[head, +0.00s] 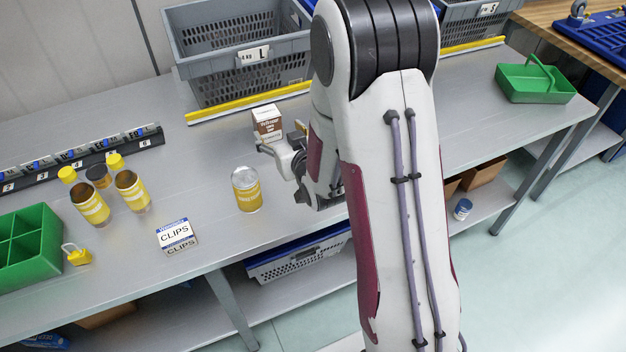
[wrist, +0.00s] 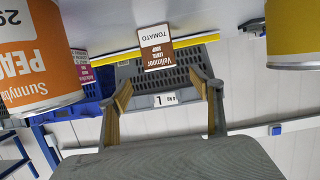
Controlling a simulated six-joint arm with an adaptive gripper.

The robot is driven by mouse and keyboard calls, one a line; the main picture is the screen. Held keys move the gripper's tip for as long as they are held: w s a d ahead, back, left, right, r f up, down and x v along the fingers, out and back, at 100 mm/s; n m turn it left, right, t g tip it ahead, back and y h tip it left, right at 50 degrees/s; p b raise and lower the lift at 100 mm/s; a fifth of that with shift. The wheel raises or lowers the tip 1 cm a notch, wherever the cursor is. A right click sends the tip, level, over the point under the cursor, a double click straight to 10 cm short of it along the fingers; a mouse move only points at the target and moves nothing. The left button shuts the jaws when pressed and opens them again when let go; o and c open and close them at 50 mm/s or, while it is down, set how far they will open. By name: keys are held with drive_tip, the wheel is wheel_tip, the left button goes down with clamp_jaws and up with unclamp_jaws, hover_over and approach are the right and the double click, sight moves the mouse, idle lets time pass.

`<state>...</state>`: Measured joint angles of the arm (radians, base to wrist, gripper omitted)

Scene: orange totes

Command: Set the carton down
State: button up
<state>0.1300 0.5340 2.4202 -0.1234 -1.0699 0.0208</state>
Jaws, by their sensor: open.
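The carton (head: 267,123), white and brown with a printed label, stands upright on the grey bench in front of the yellow rail in the head view. In the wrist view, which is upside down, the carton (wrist: 156,48) shows past the fingertips, lined up with the gap between them. My gripper (head: 281,139) is open beside the carton in the head view. Its two fingers (wrist: 165,86) are apart with nothing gripped between them in the wrist view. Part of my gripper is hidden behind my arm in the head view.
An orange peach can (wrist: 38,60) is near at left in the wrist view. A grey crate (head: 245,75) stands behind the rail. A CLIPS box (head: 176,236) lies nearer the front edge. Bare bench surrounds them.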

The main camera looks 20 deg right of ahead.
drive_tip(key=s+a+r+g, duration=0.2)
drive_tip(key=s+r+g, duration=0.2)
drive_tip(key=s+r, duration=0.75)
drive_tip(key=s+a+r+g, duration=0.1)
drive_tip(key=s+g, duration=0.1)
drive_tip(key=s, duration=1)
drive_tip(key=s+a+r+g, duration=0.1)
drive_tip(key=s+g, duration=0.1)
drive_tip(key=s, duration=1)
drive_tip(key=shift+s+a+r+g, duration=0.3)
drive_tip(key=shift+a+r+g, duration=0.05)
drive_tip(key=shift+r+g, duration=0.05)
